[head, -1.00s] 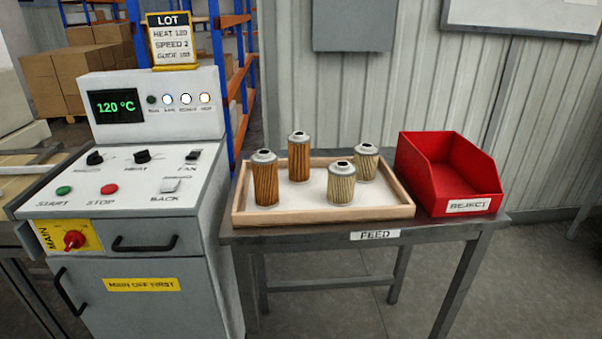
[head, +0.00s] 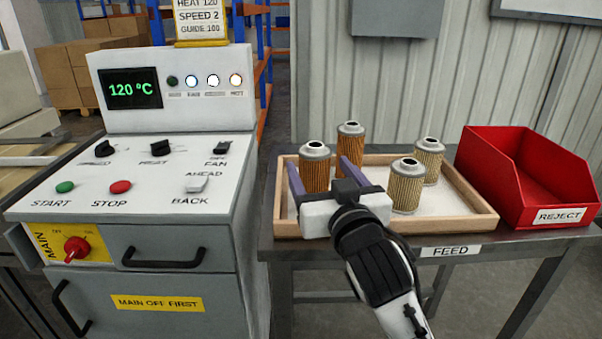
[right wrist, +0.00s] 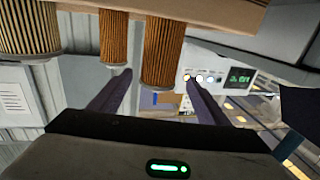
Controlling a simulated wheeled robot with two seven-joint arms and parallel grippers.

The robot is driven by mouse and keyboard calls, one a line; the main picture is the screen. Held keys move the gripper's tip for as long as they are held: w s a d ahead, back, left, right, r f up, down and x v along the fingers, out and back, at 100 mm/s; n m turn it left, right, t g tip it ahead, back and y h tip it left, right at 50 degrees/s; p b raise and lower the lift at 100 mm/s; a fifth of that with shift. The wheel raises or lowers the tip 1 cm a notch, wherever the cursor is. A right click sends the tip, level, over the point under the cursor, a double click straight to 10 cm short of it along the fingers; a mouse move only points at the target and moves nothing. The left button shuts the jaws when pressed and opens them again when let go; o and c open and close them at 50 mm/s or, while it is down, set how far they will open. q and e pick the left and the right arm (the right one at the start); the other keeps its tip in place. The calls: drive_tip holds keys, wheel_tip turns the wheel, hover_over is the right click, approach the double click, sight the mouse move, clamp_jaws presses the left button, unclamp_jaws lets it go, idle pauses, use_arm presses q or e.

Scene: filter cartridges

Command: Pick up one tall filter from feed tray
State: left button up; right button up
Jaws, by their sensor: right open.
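Two tall brown pleated filters with grey metal caps stand upright in the wooden feed tray (head: 470,207). The front tall filter (head: 314,172) is at the tray's left, and the back tall filter (head: 350,138) stands behind it. Two shorter beige filters, a front one (head: 407,189) and a back one (head: 429,160), stand to their right. My right gripper (head: 318,162) is open at the tray's front left, its fingers either side of the front tall filter in the picture. In the upside-down right wrist view, that filter (right wrist: 162,52) appears between the open fingers (right wrist: 158,90); contact is not visible. My left gripper is not in view.
A red reject bin (head: 520,185) stands right of the tray on the grey feed table (head: 400,255). A control cabinet (head: 150,230) with buttons and a 120 °C display stands close on the left. A corrugated wall is behind.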

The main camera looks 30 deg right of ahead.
sight(319, 165)
drive_tip(key=x, duration=0.3)
drive_tip(key=shift+w+d+r, duration=0.1)
drive_tip(key=shift+w+d, duration=0.05)
drive_tip(key=shift+d, duration=0.05)
drive_tip(key=shift+w+d, duration=0.1)
drive_tip(key=shift+w, duration=0.15)
drive_tip(key=shift+w+d, duration=0.1)
drive_tip(key=shift+w, duration=0.15)
drive_tip(key=x, duration=0.1)
drive_tip(key=f+x, duration=0.1)
drive_tip(key=x, duration=0.1)
drive_tip(key=shift+w+d+r, duration=0.1)
drive_tip(key=shift+w, duration=0.25)
drive_tip(key=shift+w+d, duration=0.1)
drive_tip(key=shift+w, duration=0.3)
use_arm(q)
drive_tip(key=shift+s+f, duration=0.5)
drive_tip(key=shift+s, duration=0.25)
use_arm(e)
drive_tip(key=c, duration=1.2)
